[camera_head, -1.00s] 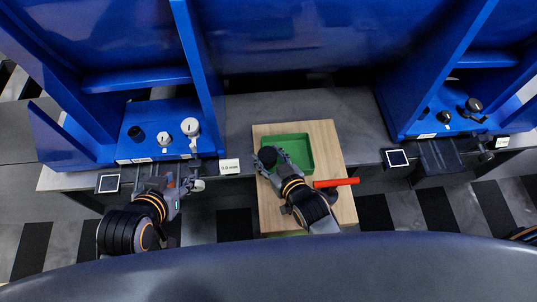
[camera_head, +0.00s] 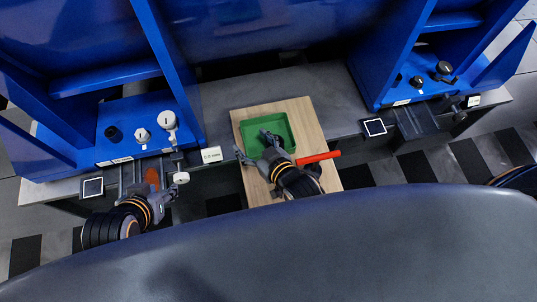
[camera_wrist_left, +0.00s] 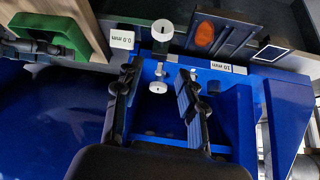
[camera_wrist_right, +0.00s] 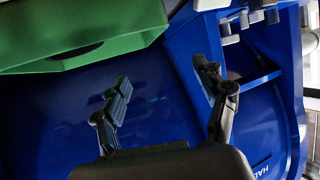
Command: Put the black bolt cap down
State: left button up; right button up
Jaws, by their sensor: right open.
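My right gripper (camera_head: 254,147) is open at the green tray (camera_head: 243,141), its fingers spread wide over the tray's near left part. In the right wrist view nothing is between its fingers (camera_wrist_right: 165,78). A dark rounded shape (camera_wrist_right: 78,51) shows at the green tray there, partly cut off by the tray wall; it may be the black bolt cap, but I cannot tell for certain. In the head view the cap is not clearly visible. My left gripper (camera_wrist_left: 160,78) is open; a small white round part (camera_wrist_left: 158,87) shows between its fingers, apparently beyond them.
The tray stands on a wooden board (camera_head: 318,150) beside a red handle (camera_head: 318,158). The left blue station holds a black round part (camera_head: 113,132) and white caps (camera_head: 167,120). The right blue station holds several small parts (camera_head: 444,68). Grey tabletop lies between.

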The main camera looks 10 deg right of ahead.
pick_arm(q)
jog(key=s+a+g+p, duration=0.1)
jog(key=s+g+p, duration=0.1)
jog(key=s, duration=0.4)
jog(key=shift+a+g+y, duration=0.4)
jog(key=shift+g, duration=0.2)
pick_arm(e)
jog(key=v, duration=1)
jog(key=shift+s, duration=0.1)
